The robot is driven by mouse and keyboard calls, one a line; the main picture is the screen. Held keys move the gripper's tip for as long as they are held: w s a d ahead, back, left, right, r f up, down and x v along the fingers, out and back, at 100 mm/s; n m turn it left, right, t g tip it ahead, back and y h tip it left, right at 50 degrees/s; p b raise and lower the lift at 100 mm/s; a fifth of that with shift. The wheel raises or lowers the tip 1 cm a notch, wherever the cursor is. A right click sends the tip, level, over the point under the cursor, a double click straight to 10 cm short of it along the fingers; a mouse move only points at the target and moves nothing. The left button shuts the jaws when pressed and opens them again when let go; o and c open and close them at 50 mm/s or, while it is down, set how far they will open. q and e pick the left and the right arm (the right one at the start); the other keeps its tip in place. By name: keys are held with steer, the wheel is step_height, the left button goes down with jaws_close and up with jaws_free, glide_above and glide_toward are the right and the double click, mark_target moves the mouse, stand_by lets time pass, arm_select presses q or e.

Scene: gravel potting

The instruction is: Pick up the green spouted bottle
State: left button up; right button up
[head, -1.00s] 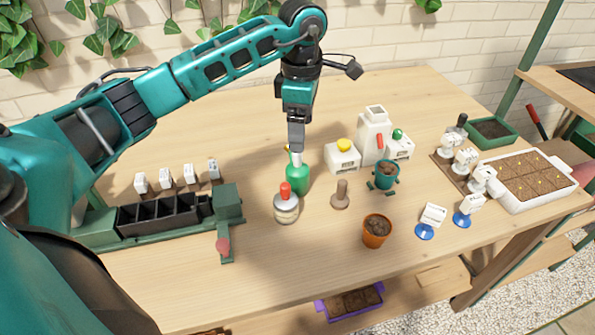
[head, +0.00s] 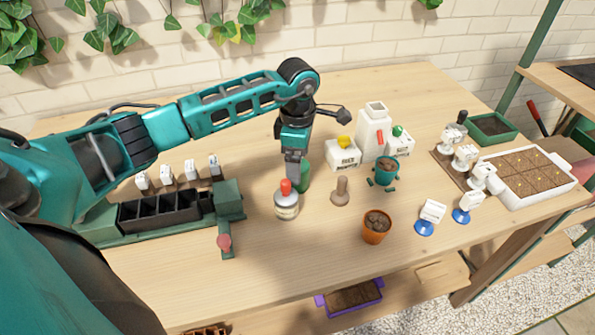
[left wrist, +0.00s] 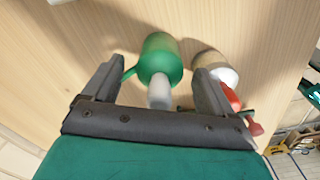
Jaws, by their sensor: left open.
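The green spouted bottle (head: 304,176) stands upright on the wooden table, largely hidden in the head view behind my left gripper (head: 293,180). In the left wrist view the bottle (left wrist: 160,58) has a pale top and a thin green spout to its left. It lies between the two spread fingers of my left gripper (left wrist: 160,88), nearer the far side of the fingertips. The gripper is open and holds nothing. I cannot tell whether a finger touches the bottle. My right gripper is not in view.
A white jar with a red top (head: 286,203) stands close beside the bottle; it also shows by the right finger in the left wrist view (left wrist: 216,68). A brown tamper (head: 341,193), an orange pot (head: 376,227) and white boxes (head: 342,154) stand to the right. A black-celled tray (head: 160,213) lies left.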

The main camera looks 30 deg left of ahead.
arm_select(q)
steer(key=shift+c, duration=0.5)
steer(key=c, duration=1.2)
steer(key=shift+r, duration=0.1)
step_height(320, 180, up, 20)
steer(key=shift+p, duration=0.3)
